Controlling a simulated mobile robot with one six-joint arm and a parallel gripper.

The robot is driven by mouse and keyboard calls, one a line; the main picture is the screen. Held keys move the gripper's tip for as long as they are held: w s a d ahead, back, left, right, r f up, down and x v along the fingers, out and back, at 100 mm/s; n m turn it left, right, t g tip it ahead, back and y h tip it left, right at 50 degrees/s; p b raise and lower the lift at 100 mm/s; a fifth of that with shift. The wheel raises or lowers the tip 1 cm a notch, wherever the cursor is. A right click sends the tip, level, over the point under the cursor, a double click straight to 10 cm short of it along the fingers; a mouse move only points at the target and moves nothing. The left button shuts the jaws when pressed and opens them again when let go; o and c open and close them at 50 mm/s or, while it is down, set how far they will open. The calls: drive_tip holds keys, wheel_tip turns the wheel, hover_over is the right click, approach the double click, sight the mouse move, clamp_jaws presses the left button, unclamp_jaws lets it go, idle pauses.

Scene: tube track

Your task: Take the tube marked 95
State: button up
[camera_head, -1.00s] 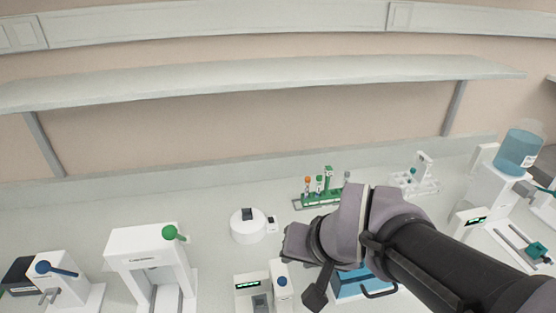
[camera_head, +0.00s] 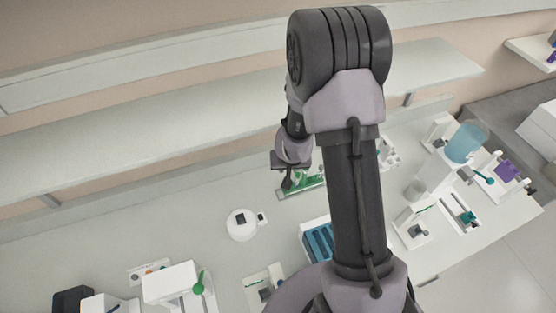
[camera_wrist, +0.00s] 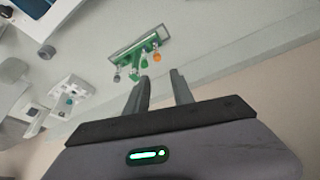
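The green tube rack (camera_wrist: 125,47) stands on the bench beyond my fingertips in the wrist view. It holds several tubes with green caps and one with an orange cap (camera_wrist: 157,57). No number is readable on any tube, so I cannot tell which is marked 95. In the head view the rack (camera_head: 315,182) is partly hidden behind my arm and gripper. My gripper (camera_wrist: 159,75) is open, with nothing between its fingers, and apart from the tubes.
A round white device (camera_head: 241,226) stands left of the rack. A blue container (camera_head: 318,243) is partly behind my arm. A water dispenser (camera_head: 465,143) and other devices stand at the right. A long shelf (camera_head: 150,131) overhangs behind. The bench left of the round device is clear.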

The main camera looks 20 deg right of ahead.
drive_tip(key=x, duration=0.5)
drive_tip(key=b+x, duration=0.1)
drive_tip(key=x, duration=1)
drive_tip(key=shift+s+d+f+b, duration=0.25)
drive_tip(key=shift+b, duration=0.1)
drive_tip(key=shift+s+r, duration=0.1)
drive_tip(key=shift+s, duration=0.1)
drive_tip(key=shift+c, duration=0.9)
drive_tip(key=shift+w, duration=0.1)
clamp_jaws()
